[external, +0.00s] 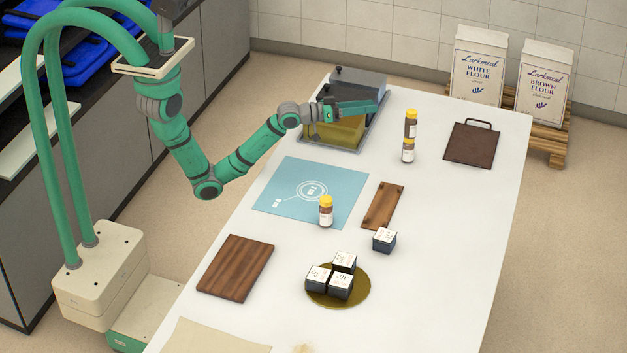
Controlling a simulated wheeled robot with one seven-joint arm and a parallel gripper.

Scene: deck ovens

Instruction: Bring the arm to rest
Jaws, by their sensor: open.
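My green arm reaches in from the left, bent at its elbow. My gripper (362,107) is over the far left part of the white table (440,270), just at or above a grey box with an olive-yellow front (338,133). The gripper looks empty, and whether it touches the box cannot be told. The box stands on a grey tray (372,134), and its dark upper part (358,84) lies behind the gripper. The gripper and wrist hide some of the box.
Two yellow-capped jars stand close together (409,140); another jar (326,212) is on a blue mat (290,190). Several dark cubes lie nearby, some on a gold disc (362,290). Brown boards (235,266) and a dark handled board (472,146) lie flat. Flour bags (478,70) stand behind.

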